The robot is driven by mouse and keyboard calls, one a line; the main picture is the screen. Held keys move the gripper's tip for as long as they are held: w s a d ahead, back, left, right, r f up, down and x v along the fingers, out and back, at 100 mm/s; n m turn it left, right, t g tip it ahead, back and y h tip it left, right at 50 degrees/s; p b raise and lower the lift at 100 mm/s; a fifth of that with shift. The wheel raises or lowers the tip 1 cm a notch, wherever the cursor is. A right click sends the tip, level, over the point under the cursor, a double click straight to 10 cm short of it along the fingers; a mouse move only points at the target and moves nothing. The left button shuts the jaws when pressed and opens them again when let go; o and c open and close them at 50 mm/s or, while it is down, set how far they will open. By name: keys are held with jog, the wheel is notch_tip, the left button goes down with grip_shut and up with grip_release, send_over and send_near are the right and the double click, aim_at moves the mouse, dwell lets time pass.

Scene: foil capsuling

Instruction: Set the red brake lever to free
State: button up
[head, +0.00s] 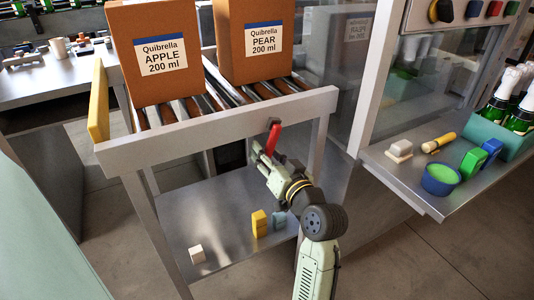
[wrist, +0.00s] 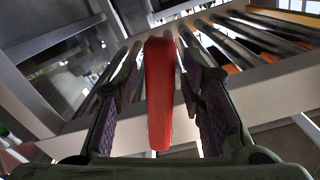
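The red brake lever (head: 273,138) hangs from a dark pivot on the front rail of the roller conveyor, pointing down and slightly left in the head view. In the wrist view the lever (wrist: 159,95) stands upright in the middle of the picture. My gripper (head: 264,155) is at the lever, just below the rail. In the wrist view my gripper (wrist: 159,108) has one finger on each side of the lever, with a gap visible on both sides. It is open and looks apart from the lever. No free or locked marking is readable.
Two cartons, Apple (head: 157,55) and Pear (head: 256,40), sit on the rollers above the rail (head: 220,118). A yellow block (head: 260,223) and a white block (head: 197,254) lie on the lower shelf. A bench with a blue bowl (head: 440,179) stands at right.

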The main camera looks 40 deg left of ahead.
grip_shut()
dwell(0.6)
